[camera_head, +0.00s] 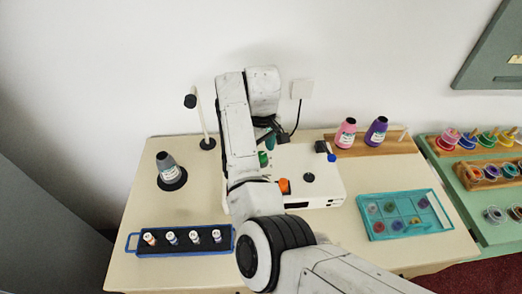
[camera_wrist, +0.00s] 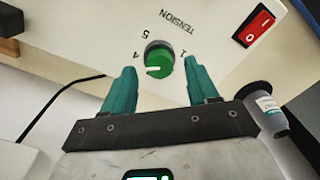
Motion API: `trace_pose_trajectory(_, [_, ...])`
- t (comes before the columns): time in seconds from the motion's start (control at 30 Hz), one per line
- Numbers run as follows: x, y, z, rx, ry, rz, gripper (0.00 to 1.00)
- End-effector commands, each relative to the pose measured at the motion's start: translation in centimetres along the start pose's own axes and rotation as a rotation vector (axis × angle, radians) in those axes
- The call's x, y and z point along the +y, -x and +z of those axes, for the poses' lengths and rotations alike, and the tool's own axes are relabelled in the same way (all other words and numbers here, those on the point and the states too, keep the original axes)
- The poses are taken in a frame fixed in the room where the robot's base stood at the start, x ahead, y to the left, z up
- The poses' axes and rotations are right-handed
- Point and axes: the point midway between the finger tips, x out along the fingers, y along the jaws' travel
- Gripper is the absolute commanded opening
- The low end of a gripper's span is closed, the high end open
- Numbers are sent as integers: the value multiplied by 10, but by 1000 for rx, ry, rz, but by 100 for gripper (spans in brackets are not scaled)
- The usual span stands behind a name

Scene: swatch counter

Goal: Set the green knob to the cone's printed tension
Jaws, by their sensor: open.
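The green knob (camera_wrist: 160,62) is on the white machine's face (camera_wrist: 105,30), with a printed TENSION scale upside down in the wrist view. The 4, 5 and 1 show; other numbers do not. Its white mark points left, a little below the 4. My gripper (camera_wrist: 160,70) is open, its teal fingers on either side of the knob; I cannot tell whether they touch it. In the head view the knob (camera_head: 263,159) shows beside my arm. A grey cone (camera_head: 167,168) stands on a black disc at left, also in the wrist view (camera_wrist: 272,116); its label is unreadable.
An orange knob (camera_head: 284,186) is also on the machine. A red switch (camera_wrist: 259,26) is near the green knob. A blue-edged spool tray (camera_head: 180,250), a teal tray (camera_head: 402,233) and a wooden rack (camera_head: 372,146) with pink and purple cones stand around. A black cord runs behind.

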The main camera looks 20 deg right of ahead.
Motion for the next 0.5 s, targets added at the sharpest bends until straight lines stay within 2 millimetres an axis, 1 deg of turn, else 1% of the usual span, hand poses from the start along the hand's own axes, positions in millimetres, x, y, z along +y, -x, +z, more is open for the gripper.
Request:
trace_pose_trajectory(0.2, [1,41,-1,6,-1,2,59])
trace_pose_trajectory(0.37, [0,70,-1,5,0,1,59])
trace_pose_trajectory(0.4, [-1,80,-1,4,0,-1,59])
trace_pose_trajectory(0.5, [-1,90,-1,3,1,-2,59])
